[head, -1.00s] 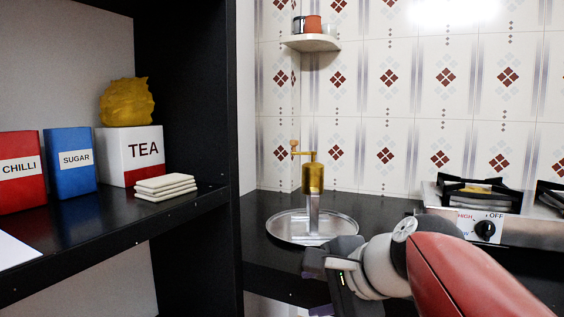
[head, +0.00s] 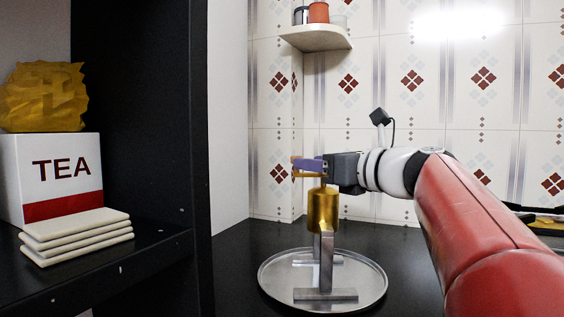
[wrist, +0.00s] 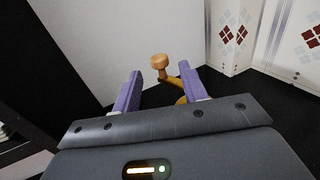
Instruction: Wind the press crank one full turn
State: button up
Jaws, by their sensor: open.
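The press (head: 323,210) has a brass cylinder on a grey metal stand. It stands upright on a round metal tray (head: 372,293) on the black counter. Its crank (wrist: 173,79) is a brass arm with an orange-brown wooden knob (wrist: 159,61). My gripper (head: 300,165) is at crank height, above the cylinder, reaching in from the right. In the wrist view its purple fingers (wrist: 157,82) are open, with the knob and crank arm showing between and just beyond them. The fingers hide part of the crank in the head view. I cannot tell whether they touch it.
A black shelf on the left holds a TEA box (head: 50,178), a crumpled yellow object (head: 42,95) and stacked cream slabs (head: 76,238). A small corner shelf (head: 316,39) with pots hangs above. Tiled wall stands close behind; a stove edge (head: 545,220) shows at right.

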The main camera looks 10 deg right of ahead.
jog(key=x, duration=0.5)
jog(key=shift+w, duration=0.15)
grip_shut()
